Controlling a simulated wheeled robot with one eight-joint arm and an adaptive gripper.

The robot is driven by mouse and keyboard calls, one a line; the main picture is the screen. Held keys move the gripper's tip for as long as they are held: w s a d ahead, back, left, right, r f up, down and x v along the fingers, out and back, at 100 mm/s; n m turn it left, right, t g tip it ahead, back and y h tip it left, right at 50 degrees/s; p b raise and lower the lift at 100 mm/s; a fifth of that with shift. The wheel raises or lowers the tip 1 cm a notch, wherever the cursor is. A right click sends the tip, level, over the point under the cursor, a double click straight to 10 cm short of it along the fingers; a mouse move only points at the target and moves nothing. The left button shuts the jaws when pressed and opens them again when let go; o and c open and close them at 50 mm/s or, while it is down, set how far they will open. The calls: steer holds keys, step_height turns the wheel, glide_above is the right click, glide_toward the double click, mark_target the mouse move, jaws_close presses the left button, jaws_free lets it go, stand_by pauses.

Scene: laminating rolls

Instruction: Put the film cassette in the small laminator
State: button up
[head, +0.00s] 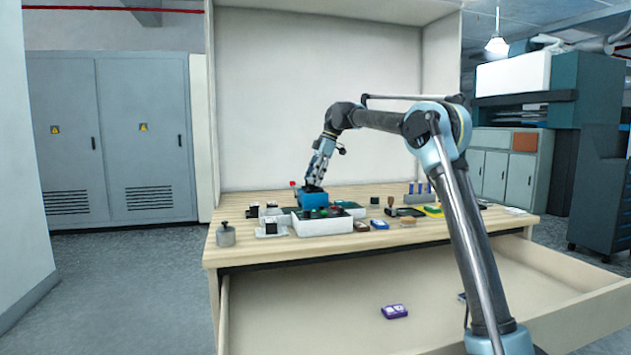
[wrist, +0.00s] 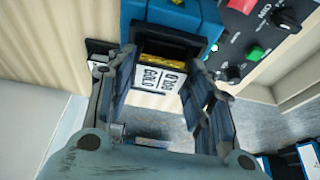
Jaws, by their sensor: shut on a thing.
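The small laminator is the blue machine (head: 313,197) on the bench, just below my gripper (head: 315,186) in the head view. In the wrist view its blue body (wrist: 172,14) with a dark opening fills the top middle. The film cassette (wrist: 158,76), with a white label reading GOLD and a gold strip, sits between my gripper's two fingers (wrist: 161,68). My gripper is shut on it. The cassette's far end is at the laminator's dark opening. I cannot tell how far inside it is. In the head view the cassette is hidden.
A black control panel (wrist: 262,30) with red and green buttons and knobs adjoins the laminator on the right. A metal weight (head: 225,235) stands at the bench's left front. The open drawer (head: 400,285) below holds a purple item (head: 394,311).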

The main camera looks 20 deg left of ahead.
steer(key=shift+f, duration=0.15)
steer(key=o, duration=1.1)
steer(key=v, duration=1.2)
